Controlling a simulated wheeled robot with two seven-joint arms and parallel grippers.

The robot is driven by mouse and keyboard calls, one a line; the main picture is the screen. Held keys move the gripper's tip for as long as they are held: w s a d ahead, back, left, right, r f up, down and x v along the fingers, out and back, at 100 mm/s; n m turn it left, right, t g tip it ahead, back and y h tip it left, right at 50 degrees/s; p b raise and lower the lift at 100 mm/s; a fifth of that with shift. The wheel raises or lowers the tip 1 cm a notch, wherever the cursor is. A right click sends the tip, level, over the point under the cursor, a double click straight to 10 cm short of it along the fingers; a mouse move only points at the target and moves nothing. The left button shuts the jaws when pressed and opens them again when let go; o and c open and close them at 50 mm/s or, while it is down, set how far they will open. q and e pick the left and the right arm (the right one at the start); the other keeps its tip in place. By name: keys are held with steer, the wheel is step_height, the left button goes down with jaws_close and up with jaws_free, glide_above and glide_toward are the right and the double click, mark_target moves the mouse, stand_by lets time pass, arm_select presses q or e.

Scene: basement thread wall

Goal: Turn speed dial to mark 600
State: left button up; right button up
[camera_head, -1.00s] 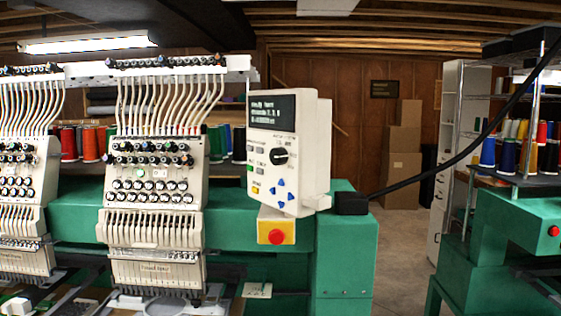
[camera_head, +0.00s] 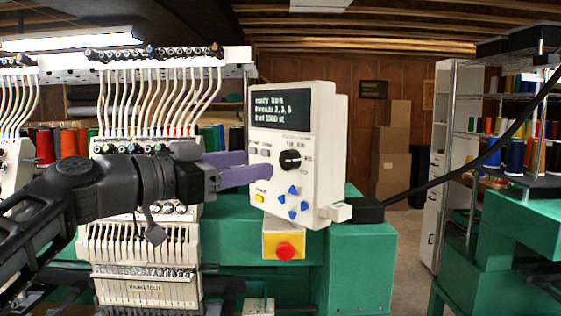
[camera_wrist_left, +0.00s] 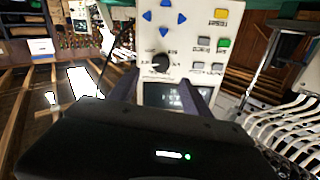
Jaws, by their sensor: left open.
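The speed dial (camera_head: 290,160) is a round black knob with a white pointer line on the white control panel (camera_head: 325,150). Its mark numbers are too small to read. In the left wrist view, the dial (camera_wrist_left: 160,62) is above the middle, and the panel appears upside down. My left gripper (camera_head: 268,172) has purple fingers and comes in from the left. Its fingertips are just left of the dial in the head view, apart from it. In the left wrist view the fingers straddle the panel's dark screen (camera_wrist_left: 165,95), with the dial beyond them. The gripper is open and empty. My right gripper is not in view.
Blue arrow buttons (camera_head: 292,199) and a yellow button (camera_head: 259,198) sit below the dial. A red stop button (camera_head: 285,251) on a yellow box is under the panel. The embroidery head (camera_head: 140,240) with white threads stands left. A green machine body (camera_head: 360,265) lies below.

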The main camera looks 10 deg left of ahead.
mark_target(285, 159)
arm_select(q)
steer(key=p+x, duration=0.3)
steer(key=x, duration=0.4)
steer(key=shift+r, duration=0.1)
steer(key=shift+w+d+p, duration=0.2)
steer(key=shift+w+p, duration=0.1)
steer(key=shift+w, duration=0.05)
steer(key=shift+c, duration=0.3)
jaws_close()
